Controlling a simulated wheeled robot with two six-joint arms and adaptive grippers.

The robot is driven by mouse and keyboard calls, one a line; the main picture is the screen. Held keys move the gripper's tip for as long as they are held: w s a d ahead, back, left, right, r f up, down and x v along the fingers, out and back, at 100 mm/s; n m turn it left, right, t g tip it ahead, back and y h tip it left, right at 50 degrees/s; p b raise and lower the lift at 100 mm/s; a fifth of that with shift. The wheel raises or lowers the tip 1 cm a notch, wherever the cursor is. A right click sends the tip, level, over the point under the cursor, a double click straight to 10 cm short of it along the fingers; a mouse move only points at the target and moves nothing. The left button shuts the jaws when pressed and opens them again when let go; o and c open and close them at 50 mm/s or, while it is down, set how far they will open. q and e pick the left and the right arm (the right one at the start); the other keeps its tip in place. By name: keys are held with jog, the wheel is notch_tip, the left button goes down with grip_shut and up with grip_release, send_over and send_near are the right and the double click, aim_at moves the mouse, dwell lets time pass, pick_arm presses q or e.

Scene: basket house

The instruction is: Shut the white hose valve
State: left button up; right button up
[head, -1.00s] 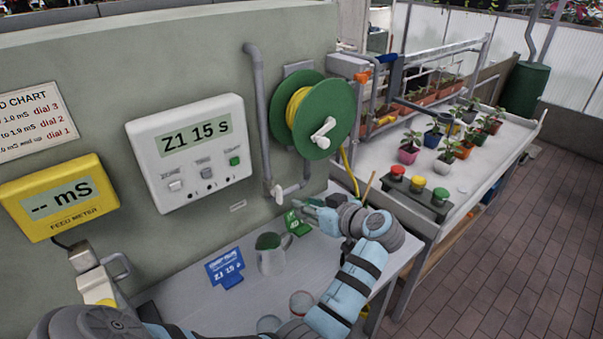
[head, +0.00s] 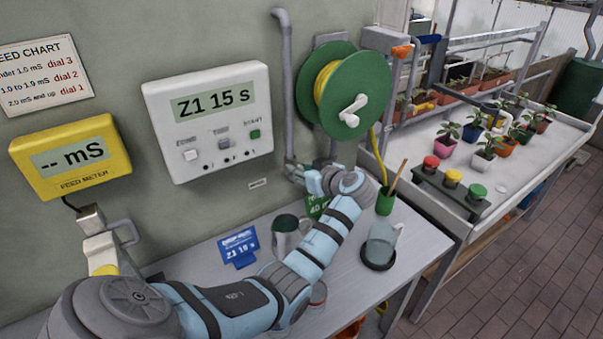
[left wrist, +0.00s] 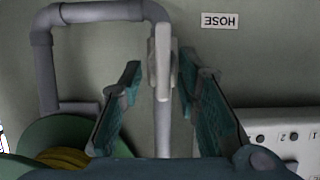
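The white hose valve (left wrist: 162,62) shows in the left wrist view as an upright lever on a grey pipe (left wrist: 95,12). My left gripper (left wrist: 159,75) is open, with one teal-lined finger on each side of the lever. Small gaps seem to show on both sides, so I cannot see it gripping. In the head view my left gripper (head: 300,173) is at the lower end of the pipe (head: 285,90) and hides most of the valve. A small HOSE label (left wrist: 220,21) is on the wall beside it. My right gripper is not in view.
A green hose reel (head: 308,85) with yellow hose is on the wall above my gripper. A timer box (head: 205,150) hangs to the left.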

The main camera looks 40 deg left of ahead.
pick_arm(q)
jog(key=shift+s+r, duration=0.1)
jog(key=shift+s, duration=0.15)
jog(key=shift+c, duration=1)
grip_shut()
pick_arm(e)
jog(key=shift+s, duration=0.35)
